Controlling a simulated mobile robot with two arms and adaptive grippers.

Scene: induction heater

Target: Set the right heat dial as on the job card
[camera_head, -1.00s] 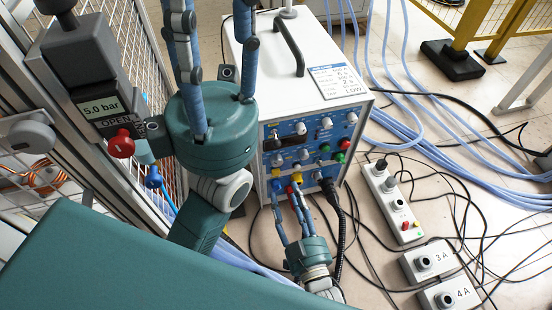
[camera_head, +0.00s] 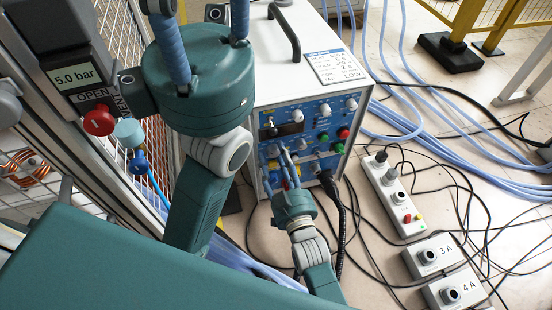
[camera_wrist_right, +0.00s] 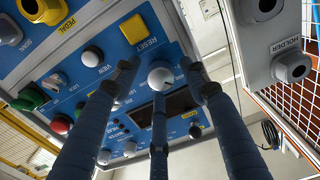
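The heater cabinet (camera_head: 283,88) has a blue front panel with small dials. My right gripper (camera_head: 284,158) is at the lower left of that panel. In the right wrist view, its blue fingers (camera_wrist_right: 163,82) stand around a round white dial (camera_wrist_right: 160,74), with gaps showing beside it. They look open, and contact is not visible. A dark display (camera_wrist_right: 172,104) lies by that dial. The job card (camera_head: 337,67) lies on the cabinet top; its last line seems to read LOW. My left gripper (camera_head: 206,35) points upward, fingers apart, tips cut off by the frame.
A yellow RESET button (camera_wrist_right: 133,29) and another white dial (camera_wrist_right: 93,57) are near the fingers. A black cable (camera_head: 331,190) hangs from the panel front. A power strip (camera_head: 392,195) and grey boxes (camera_head: 433,256) stand on the cable-strewn floor. A pressure unit (camera_head: 78,72) is at left.

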